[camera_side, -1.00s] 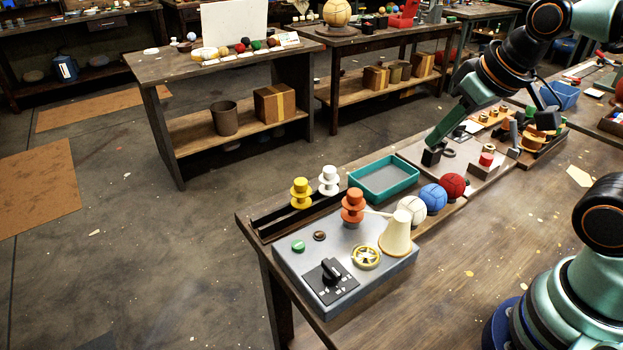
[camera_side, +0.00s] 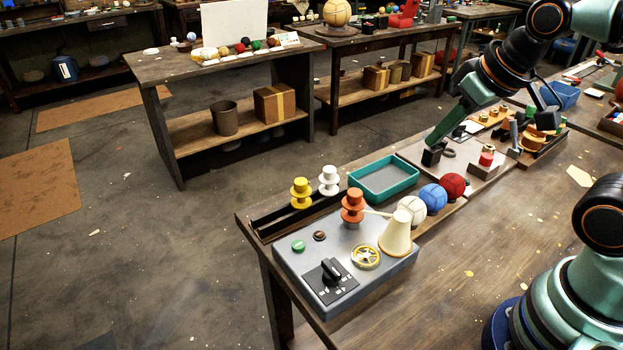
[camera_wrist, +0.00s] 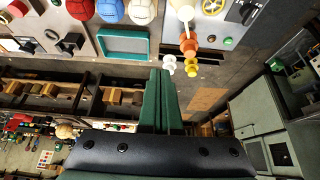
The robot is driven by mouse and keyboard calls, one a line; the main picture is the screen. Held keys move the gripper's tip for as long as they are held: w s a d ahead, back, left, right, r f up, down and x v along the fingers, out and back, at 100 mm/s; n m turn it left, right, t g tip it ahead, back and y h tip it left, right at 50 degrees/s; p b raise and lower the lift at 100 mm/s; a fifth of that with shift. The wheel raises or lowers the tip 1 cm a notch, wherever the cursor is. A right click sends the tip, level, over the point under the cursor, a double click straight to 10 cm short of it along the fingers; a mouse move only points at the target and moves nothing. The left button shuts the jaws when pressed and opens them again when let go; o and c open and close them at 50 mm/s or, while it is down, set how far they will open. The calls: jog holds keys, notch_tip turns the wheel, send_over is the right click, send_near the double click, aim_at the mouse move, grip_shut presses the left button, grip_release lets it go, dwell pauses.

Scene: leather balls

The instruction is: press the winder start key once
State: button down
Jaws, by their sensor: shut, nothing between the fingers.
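The winder is a grey box (camera_side: 345,290) at the near left corner of the bench. Its top carries a round green key (camera_side: 298,246), a dark brown button (camera_side: 319,236), a black rotary knob (camera_side: 331,270) and a yellow handwheel (camera_side: 366,257). An orange spool (camera_side: 353,204) and a cream cone (camera_side: 396,234) stand at its back. The green key also shows in the wrist view (camera_wrist: 229,43), uncovered. My gripper (camera_side: 433,142) is shut and empty, well right of and behind the box, beyond the balls. Its green fingers (camera_wrist: 160,74) point toward the bench.
White (camera_side: 411,209), blue (camera_side: 433,198) and red balls (camera_side: 452,186) sit in a row between box and gripper. A teal tray (camera_side: 384,196) lies behind them. A yellow spool (camera_side: 301,193) and a white spool (camera_side: 329,180) stand behind the box. The bench front is clear.

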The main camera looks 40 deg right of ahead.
dwell(0.4)
jog(key=n+g, duration=0.6)
jog(key=n, duration=1.2)
send_over(299, 245)
jog(key=shift+f, duration=2.95)
jog(key=shift+f, duration=0.15)
notch_tip(299, 245, down, 14)
jog(key=shift+r, duration=0.1)
